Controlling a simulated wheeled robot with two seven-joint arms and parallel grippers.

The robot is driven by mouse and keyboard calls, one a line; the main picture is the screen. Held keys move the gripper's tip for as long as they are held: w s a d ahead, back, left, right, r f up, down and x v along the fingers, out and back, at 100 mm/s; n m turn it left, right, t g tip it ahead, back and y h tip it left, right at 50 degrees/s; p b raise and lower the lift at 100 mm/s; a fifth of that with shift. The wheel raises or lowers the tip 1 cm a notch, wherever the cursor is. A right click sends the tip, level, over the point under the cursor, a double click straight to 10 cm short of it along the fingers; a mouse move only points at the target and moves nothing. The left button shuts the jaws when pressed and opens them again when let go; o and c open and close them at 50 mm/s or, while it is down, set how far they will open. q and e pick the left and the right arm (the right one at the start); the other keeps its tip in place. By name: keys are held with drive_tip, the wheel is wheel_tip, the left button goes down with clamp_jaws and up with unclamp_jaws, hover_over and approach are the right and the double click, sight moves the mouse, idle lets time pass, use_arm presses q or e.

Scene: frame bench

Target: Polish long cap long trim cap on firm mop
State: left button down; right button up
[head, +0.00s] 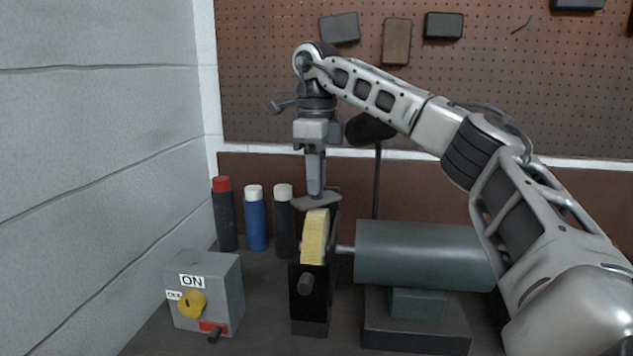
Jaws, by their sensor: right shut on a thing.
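My right gripper (316,192) points straight down over the buffing wheel and is shut on a flat grey trim cap (317,203). The cap lies roughly level, just at the top of the pale yellow mop (314,238). I cannot tell whether the cap touches the mop or hangs slightly above it. The mop sits on edge in a black guard (308,297) and is joined by a shaft to a dark green motor (423,254). My left gripper is not in view.
A grey switch box (218,275) with a yellow knob (192,304), an "ON" label and a red part stands at front left. A red-capped bottle (225,215), a blue bottle (256,220) and a dark bottle (284,222) stand behind. A pegboard (270,90) closes the back.

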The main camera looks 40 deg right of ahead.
drive_tip(key=shift+f+b, duration=0.3)
drive_tip(key=shift+f, duration=0.7)
idle(1.8)
drive_tip(key=shift+r+p, duration=0.3)
drive_tip(key=shift+r, duration=0.7)
drive_tip(key=shift+f, duration=0.9)
idle(1.4)
drive_tip(key=shift+r, duration=0.9)
drive_tip(key=shift+f+b, duration=0.3)
drive_tip(key=shift+f, duration=0.7)
